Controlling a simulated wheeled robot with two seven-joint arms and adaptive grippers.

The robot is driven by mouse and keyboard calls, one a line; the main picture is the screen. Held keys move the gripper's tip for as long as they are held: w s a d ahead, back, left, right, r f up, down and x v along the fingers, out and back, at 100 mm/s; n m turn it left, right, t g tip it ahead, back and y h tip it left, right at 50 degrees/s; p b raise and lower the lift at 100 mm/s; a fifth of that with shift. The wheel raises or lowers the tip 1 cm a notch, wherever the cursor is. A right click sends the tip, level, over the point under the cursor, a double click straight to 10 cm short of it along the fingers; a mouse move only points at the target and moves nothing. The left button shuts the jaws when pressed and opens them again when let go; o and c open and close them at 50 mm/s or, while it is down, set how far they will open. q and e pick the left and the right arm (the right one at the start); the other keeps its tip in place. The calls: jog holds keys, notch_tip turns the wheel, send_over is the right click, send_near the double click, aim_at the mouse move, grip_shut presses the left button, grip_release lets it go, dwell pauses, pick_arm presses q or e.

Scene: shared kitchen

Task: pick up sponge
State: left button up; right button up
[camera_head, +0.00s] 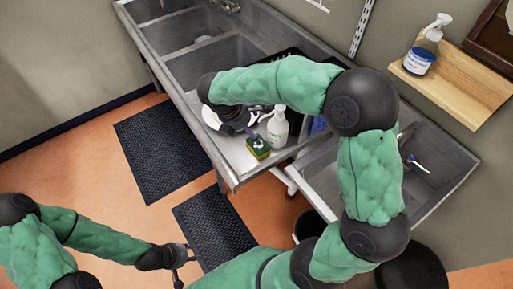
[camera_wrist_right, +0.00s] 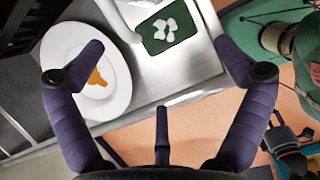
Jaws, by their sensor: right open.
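The sponge (camera_head: 258,147), yellow with a dark green top, lies near the front edge of the metal counter. In the right wrist view, its green top with white patches (camera_wrist_right: 168,28) sits ahead of the fingers, right of centre. My right gripper (camera_head: 243,119) is over the counter, left of and behind the sponge. The right wrist view shows its fingers (camera_wrist_right: 158,55) spread wide and empty, apart from the sponge. My left gripper (camera_head: 182,258) hangs low over the floor, far from the counter; its opening is too small to judge.
A white pump bottle (camera_head: 278,128) stands right beside the sponge. A white plate (camera_wrist_right: 118,100) with orange food remains lies left of it in the wrist view. A dark rack (camera_head: 296,68) is behind, and sink basins (camera_head: 215,66) lie on either side.

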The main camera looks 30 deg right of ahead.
jog(key=b, duration=0.2)
send_over(253, 145)
notch_tip(253, 145, down, 5)
jog(key=shift+s+f, duration=0.1)
jog(key=x, duration=0.1)
jog(key=b+x, duration=0.1)
jog(key=x, duration=0.3)
jog(key=shift+s+a+f+b, duration=0.15)
jog(key=shift+a+f+b, duration=0.05)
jog(key=shift+a+b, duration=0.1)
jog(key=shift+r, duration=0.1)
jog(key=c, duration=0.8)
